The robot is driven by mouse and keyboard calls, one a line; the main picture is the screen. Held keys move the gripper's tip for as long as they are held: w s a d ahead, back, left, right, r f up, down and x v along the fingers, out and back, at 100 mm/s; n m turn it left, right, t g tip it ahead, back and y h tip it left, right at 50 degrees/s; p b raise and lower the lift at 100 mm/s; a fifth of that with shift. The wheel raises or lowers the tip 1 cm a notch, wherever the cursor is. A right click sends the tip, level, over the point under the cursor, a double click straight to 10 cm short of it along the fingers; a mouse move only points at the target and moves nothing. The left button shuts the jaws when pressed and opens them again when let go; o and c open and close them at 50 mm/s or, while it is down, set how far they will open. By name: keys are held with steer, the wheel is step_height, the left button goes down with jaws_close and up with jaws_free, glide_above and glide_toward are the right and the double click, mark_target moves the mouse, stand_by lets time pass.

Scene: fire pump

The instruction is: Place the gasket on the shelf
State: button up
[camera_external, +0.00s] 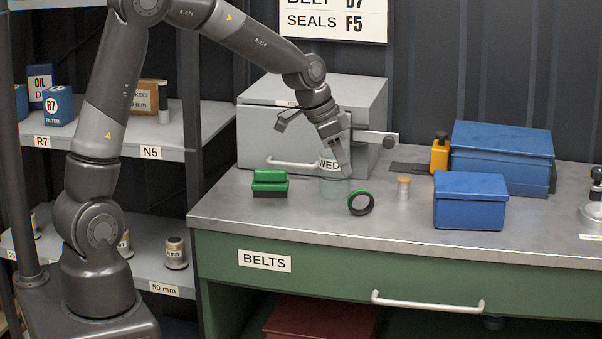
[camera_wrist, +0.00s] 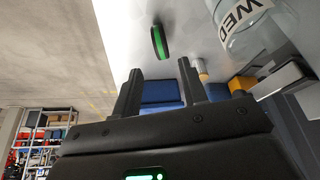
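A black ring with a green band (camera_external: 361,203), which looks like the gasket, stands on edge on the grey bench top. It also shows in the wrist view (camera_wrist: 160,42), beyond and between my fingers, apart from them. My gripper (camera_external: 345,170) is above the bench near a clear jar (camera_external: 333,187), up and left of the ring. In the wrist view my gripper (camera_wrist: 158,78) has its two fingers spread with nothing between them. The shelf unit at the left has an upper board (camera_external: 105,146) and a lower board (camera_external: 150,262).
A green-topped block (camera_external: 269,183) is left of the jar. A small tan-topped cylinder (camera_external: 403,189) and blue boxes (camera_external: 470,202) are right of the ring. A grey case (camera_external: 270,125) stands behind. The upper shelf holds boxes (camera_external: 60,106); bare board shows along its front.

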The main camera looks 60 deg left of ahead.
steer(key=s+d+r+n+y, duration=0.1)
steer(key=s+r, duration=0.4)
steer(key=s, duration=0.2)
steer(key=s+r+n, duration=0.1)
steer(key=s+r, duration=0.4)
steer(key=s, duration=0.2)
steer(key=s+n+t, duration=0.1)
steer(key=s+n, duration=0.1)
steer(key=s, duration=1.5)
steer(key=shift+r+y, duration=0.4)
steer(key=shift+r, duration=0.05)
steer(key=shift+o, duration=0.3)
steer(key=shift+s+a+f+n, duration=0.1)
steer(key=shift+s+a+n, duration=0.05)
steer(key=shift+s+n, duration=0.2)
steer(key=o, duration=0.3)
steer(key=shift+s, duration=0.25)
steer(key=o, duration=0.5)
steer(key=shift+w, duration=0.15)
